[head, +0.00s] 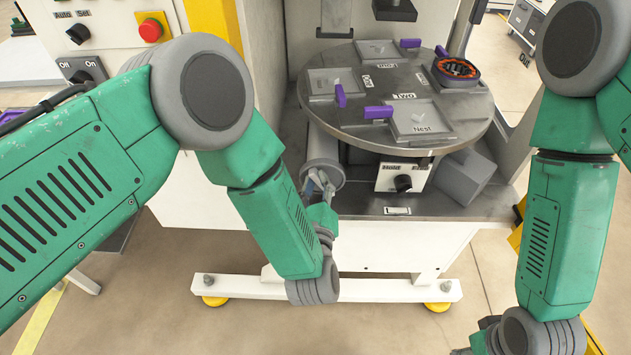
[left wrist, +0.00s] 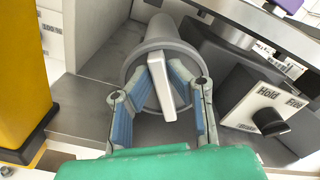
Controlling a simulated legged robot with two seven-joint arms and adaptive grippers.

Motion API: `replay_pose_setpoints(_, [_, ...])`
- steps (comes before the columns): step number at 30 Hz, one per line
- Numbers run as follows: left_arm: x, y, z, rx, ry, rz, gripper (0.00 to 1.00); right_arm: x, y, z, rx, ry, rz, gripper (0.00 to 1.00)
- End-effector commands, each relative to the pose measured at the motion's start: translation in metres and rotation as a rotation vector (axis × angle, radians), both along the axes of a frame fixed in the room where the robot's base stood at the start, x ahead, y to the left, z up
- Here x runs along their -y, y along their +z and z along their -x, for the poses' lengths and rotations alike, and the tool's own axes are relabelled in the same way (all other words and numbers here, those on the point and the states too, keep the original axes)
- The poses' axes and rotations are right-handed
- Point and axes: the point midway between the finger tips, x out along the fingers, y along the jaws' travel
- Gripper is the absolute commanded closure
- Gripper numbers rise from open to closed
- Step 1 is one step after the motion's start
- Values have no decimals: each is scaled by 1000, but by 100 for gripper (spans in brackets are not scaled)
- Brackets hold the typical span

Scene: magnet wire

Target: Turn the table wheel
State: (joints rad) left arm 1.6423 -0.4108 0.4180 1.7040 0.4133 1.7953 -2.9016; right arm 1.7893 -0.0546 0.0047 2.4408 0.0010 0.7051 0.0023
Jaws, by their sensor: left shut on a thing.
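The table wheel (left wrist: 144,52) is a grey round knob with a pale bar (left wrist: 161,86) across its face, at the end of a thick grey cylinder. In the head view the wheel (head: 325,166) sits low, below the left side of the round table (head: 450,108). My left gripper (head: 318,182) reaches it from the front. In the left wrist view my left gripper (left wrist: 158,92) has its blue-padded fingers on either side of the bar, shut on the wheel. My right gripper (head: 477,340) is partly in view at the bottom edge, mostly hidden by its arm.
A Hold/Free switch (head: 403,180) is right of the wheel, under the table. The table carries several square plates, purple clamps and a dark ring with orange (head: 456,70). A control panel with a red button (head: 151,30) stands at upper left.

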Motion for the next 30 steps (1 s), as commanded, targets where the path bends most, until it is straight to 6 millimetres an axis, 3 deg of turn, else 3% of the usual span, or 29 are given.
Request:
replay_pose_setpoints(14, [2, -6, 4, -19, -5, -13, 100, 0, -1, 0, 0, 0, 0, 60])
replay_pose_setpoints(15, [2, -6, 4, -19, -5, -13, 72, 0, -1, 0, 0, 0, 0, 60])
replay_pose_setpoints(16, [2, -6, 4, -18, -5, -13, 66, 0, -1, 0, 0, 0, 0, 60])
replay_pose_setpoints(26, [0, -2, 4, -8, -3, -11, 66, 0, 0, 2, 2, 0, 1, 60])
replay_pose_setpoints(30, [1, -3, 19, -10, -3, -11, 66, -1, 1, 2, 2, 0, 1, 60])
